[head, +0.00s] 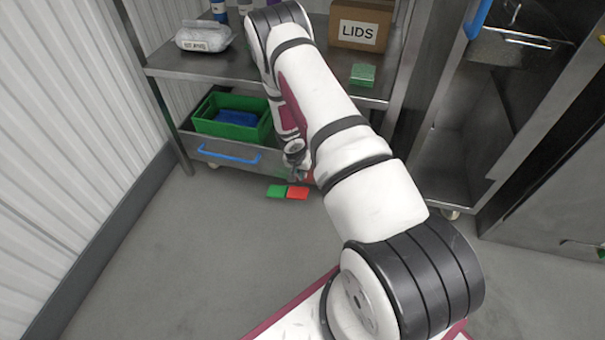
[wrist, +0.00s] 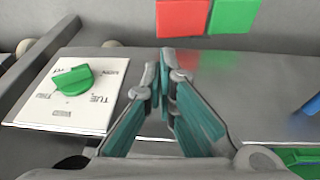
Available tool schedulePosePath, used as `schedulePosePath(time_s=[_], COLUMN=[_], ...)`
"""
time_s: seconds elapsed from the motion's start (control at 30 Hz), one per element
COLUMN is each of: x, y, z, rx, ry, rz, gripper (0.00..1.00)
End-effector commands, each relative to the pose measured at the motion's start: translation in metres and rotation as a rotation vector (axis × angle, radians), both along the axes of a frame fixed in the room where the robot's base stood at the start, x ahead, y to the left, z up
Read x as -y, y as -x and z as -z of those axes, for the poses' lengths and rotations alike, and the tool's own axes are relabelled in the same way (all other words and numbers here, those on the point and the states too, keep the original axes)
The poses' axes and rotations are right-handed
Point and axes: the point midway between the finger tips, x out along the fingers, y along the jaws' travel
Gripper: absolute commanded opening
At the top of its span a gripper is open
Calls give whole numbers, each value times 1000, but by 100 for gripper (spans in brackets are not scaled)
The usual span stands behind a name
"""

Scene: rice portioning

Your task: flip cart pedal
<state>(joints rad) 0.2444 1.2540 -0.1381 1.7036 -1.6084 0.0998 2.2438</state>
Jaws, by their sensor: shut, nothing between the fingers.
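The cart pedal shows in the head view as a green plate (head: 277,191) and a red plate (head: 298,192) side by side, low at the cart's front edge. In the wrist view the red plate (wrist: 183,17) and green plate (wrist: 233,15) are at the top edge, beyond the fingertips. My gripper (wrist: 165,76) is shut and empty, its teal finger pads drawn together at the tips. In the head view my gripper (head: 299,172) is just above the pedal, partly hidden by my arm. It looks apart from the plates.
The cart has a blue handle (head: 229,153) and a green crate (head: 202,123) holding something blue. A white day card (wrist: 70,115) with a green dial (wrist: 73,80) is at left in the wrist view. A box marked LIDS (head: 360,22) stands above. The floor in front is clear.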

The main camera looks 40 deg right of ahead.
Motion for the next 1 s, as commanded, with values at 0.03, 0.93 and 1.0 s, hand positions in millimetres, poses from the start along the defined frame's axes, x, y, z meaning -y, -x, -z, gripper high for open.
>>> schedulePosePath(time_s=[0.03, 0.93, 1.0], x=[3, 23, 23], y=[0, -1, -1], z=[11, 103, 103], rx=[-3, 1, 0], ry=[1, 0, 0], rz=[-1, -1, -1], gripper=[0, 0, 0])
